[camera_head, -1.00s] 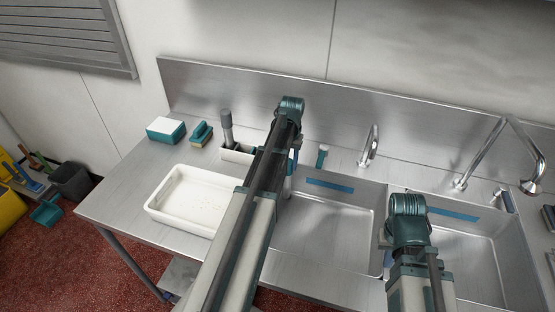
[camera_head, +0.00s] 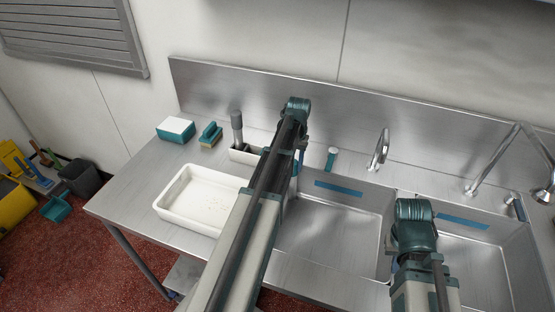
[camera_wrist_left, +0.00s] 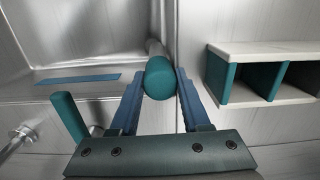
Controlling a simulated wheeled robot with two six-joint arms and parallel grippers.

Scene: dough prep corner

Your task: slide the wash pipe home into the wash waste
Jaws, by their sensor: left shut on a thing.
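In the left wrist view my left gripper (camera_wrist_left: 160,80) is shut on a grey pipe with a round teal end (camera_wrist_left: 159,79), which I take as the wash pipe. Its far end is hidden behind the teal end. The pipe shows beside the rim of the left sink basin (camera_head: 335,232); whether it is over the basin I cannot tell. In the head view my left arm hides most of that gripper and the pipe. The wash waste is not visible. My right gripper (camera_head: 394,264) is over the divider between the sinks, mostly hidden behind its wrist.
A white caddy (camera_wrist_left: 265,47) with teal dividers stands close to my left gripper. A white tray (camera_head: 172,217), a sponge block (camera_head: 176,130) and a brush (camera_head: 210,134) lie on the left counter. Taps (camera_head: 381,150) and a teal-handled fitting (camera_head: 331,158) line the back.

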